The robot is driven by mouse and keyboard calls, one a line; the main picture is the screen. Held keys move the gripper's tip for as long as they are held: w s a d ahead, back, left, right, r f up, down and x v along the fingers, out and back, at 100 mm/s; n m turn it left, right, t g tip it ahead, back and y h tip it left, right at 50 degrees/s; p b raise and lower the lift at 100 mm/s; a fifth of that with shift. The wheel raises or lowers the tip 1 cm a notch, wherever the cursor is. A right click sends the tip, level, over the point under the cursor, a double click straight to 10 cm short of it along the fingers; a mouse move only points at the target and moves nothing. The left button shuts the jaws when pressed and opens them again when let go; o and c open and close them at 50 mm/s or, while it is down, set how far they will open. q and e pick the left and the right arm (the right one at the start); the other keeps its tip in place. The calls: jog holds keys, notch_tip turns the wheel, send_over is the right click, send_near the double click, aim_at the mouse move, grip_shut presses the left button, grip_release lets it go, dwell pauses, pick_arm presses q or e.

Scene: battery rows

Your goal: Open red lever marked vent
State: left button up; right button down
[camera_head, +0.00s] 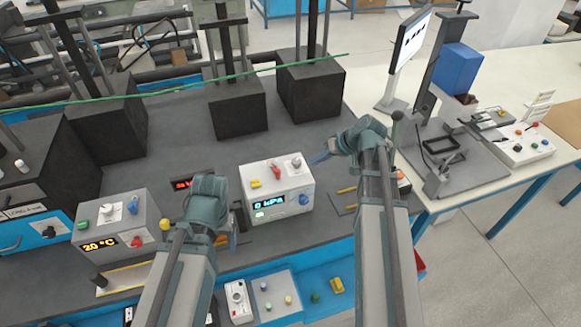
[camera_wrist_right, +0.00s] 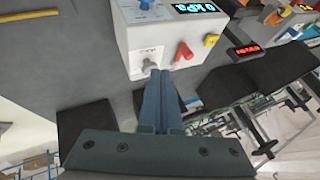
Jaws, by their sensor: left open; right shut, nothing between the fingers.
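A white box (camera_head: 278,196) with a "0 kPa" display stands on the dark bench in the middle of the head view. On its top are a red lever (camera_head: 275,168), a yellow knob and a grey knob (camera_head: 296,162). In the right wrist view the red lever (camera_wrist_right: 183,52) sits between the grey knob (camera_wrist_right: 149,66) and the yellow knob (camera_wrist_right: 211,40). I cannot read a vent mark. My right gripper (camera_head: 319,158) is shut and empty, its tips close to the grey knob. My left gripper (camera_head: 238,222) is open, left of the box, its fingers partly hidden.
A red-digit display (camera_head: 181,184) sits behind my left wrist. Black blocks (camera_head: 312,92) with posts line the back. A blue tray (camera_head: 325,306) lies in front.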

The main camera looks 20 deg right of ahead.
dwell(0.3)
jog(key=b, duration=0.8)
send_near(289, 180)
jog(key=w+f, duration=0.3)
jog(key=w, duration=0.1)
jog(key=shift+a+f, duration=0.1)
jog(key=shift+f, duration=0.25)
jog(key=a, duration=0.3)
jog(key=shift+w+r, duration=0.15)
jog(key=shift+r, duration=0.1)
jog(key=shift+w+a, duration=0.1)
jog(key=shift+a, duration=0.45)
